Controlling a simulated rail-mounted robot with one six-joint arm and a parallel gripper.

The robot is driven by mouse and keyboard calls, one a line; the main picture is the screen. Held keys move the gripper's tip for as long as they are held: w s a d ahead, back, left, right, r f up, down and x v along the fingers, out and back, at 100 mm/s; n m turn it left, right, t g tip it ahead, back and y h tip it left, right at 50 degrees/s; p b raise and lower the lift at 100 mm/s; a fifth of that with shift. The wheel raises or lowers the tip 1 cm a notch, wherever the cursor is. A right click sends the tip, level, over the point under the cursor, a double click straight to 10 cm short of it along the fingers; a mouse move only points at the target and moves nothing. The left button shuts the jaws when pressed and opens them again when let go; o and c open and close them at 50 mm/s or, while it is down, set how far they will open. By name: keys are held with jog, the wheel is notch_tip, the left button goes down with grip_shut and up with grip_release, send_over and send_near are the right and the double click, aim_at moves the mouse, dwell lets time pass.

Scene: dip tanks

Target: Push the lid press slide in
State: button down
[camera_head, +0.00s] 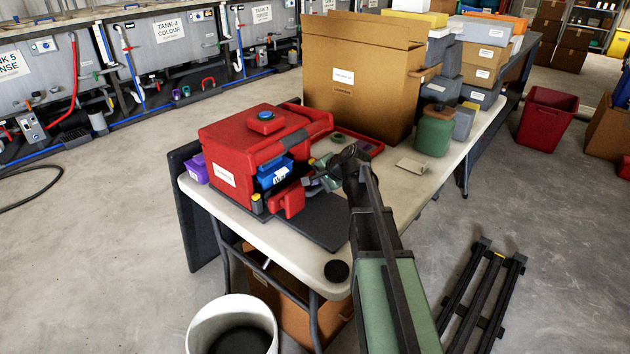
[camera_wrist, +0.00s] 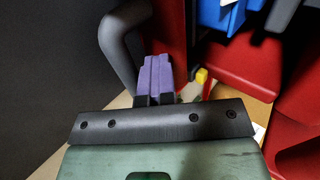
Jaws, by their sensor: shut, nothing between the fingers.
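The red lid press (camera_head: 238,150) stands on the near left of the table, with a blue button on its top. A blue block with a white label (camera_head: 272,174) sits in its front opening; I take it for the slide, and a blue part also shows in the wrist view (camera_wrist: 225,14). A red block (camera_head: 290,200) juts out in front of the press. My gripper (camera_wrist: 157,76) is shut and empty, its purple fingers close together beside red panels of the press. I cannot tell whether they touch anything.
A curved grey bar (camera_wrist: 120,50) stands left of the fingers in the wrist view. A big cardboard box (camera_head: 355,80) and a green jar (camera_head: 435,130) stand behind on the table (camera_head: 455,165). A purple item (camera_head: 195,169) lies left of the press.

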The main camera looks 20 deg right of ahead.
jog(key=shift+w+r, duration=0.1)
jog(key=shift+w, duration=0.25)
jog(key=shift+s+r, duration=0.1)
jog(key=shift+r, duration=0.1)
jog(key=p+v, duration=0.7)
jog(key=v, duration=0.3)
jog(key=shift+s+f, duration=0.2)
jog(key=shift+f, duration=0.1)
